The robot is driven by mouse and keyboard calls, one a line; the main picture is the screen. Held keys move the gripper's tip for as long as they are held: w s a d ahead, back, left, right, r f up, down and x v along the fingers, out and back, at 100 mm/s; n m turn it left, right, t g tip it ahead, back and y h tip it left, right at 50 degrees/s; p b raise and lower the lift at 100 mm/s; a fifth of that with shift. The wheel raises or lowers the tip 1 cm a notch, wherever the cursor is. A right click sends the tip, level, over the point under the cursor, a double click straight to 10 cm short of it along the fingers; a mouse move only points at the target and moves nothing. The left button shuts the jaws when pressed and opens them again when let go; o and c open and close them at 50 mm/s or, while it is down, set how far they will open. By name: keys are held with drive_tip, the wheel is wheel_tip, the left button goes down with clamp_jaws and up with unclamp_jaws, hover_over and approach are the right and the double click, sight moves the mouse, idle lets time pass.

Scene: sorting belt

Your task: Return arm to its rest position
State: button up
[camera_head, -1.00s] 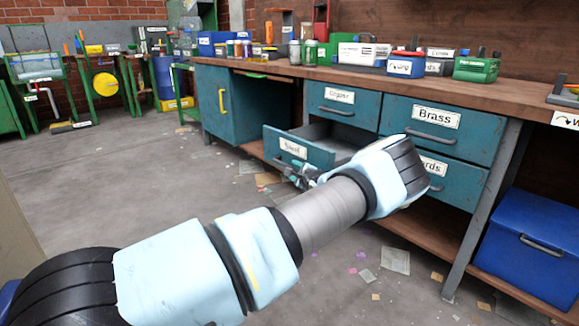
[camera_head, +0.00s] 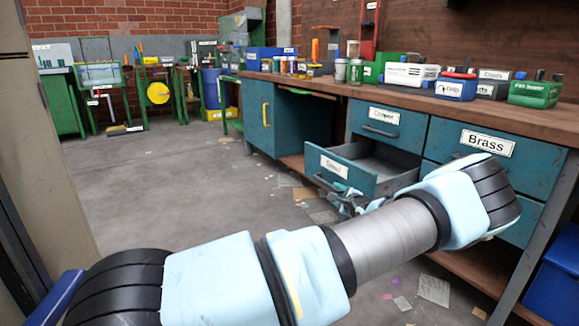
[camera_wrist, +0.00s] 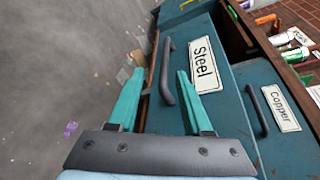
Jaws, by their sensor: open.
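My gripper (camera_head: 350,203) is partly hidden behind my own forearm in the head view, close to the front of the drawer labelled Steel (camera_head: 333,166). That drawer is pulled out, and its grey inside shows. In the wrist view my two teal fingers are spread apart (camera_wrist: 160,78), with nothing held. The dark handle (camera_wrist: 166,78) of the Steel drawer (camera_wrist: 222,85) appears between the fingers. I cannot tell whether the fingers touch the handle.
The Copper drawer (camera_head: 387,124) and Brass drawer (camera_head: 484,152) are shut. The wooden bench top (camera_head: 330,88) carries bins and jars. A blue box (camera_head: 556,283) stands at lower right. Papers litter the floor (camera_head: 180,190), which is open at left.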

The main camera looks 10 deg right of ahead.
drive_tip(key=a+r+n+g+y, duration=0.1)
drive_tip(key=a+n+g+y, duration=0.45)
drive_tip(key=a, duration=1.05)
drive_tip(key=s+a+r+n+g+h, duration=0.2)
drive_tip(key=s+a+n+g, duration=0.2)
drive_tip(key=s+a+n, duration=0.35)
drive_tip(key=s+a+r+n+g+h, duration=0.2)
drive_tip(key=s+a+n+g, duration=0.2)
drive_tip(key=s+a, duration=0.6)
drive_tip(key=s+r+n+h, duration=0.2)
drive_tip(key=s+r, duration=0.2)
drive_tip(key=s, duration=0.3)
drive_tip(key=s+r+n+h, duration=0.2)
drive_tip(key=s+r, duration=0.2)
drive_tip(key=s, duration=0.3)
wheel_tip(320, 180, up, 32)
drive_tip(key=p, duration=3.2)
drive_tip(key=shift+d, duration=0.4)
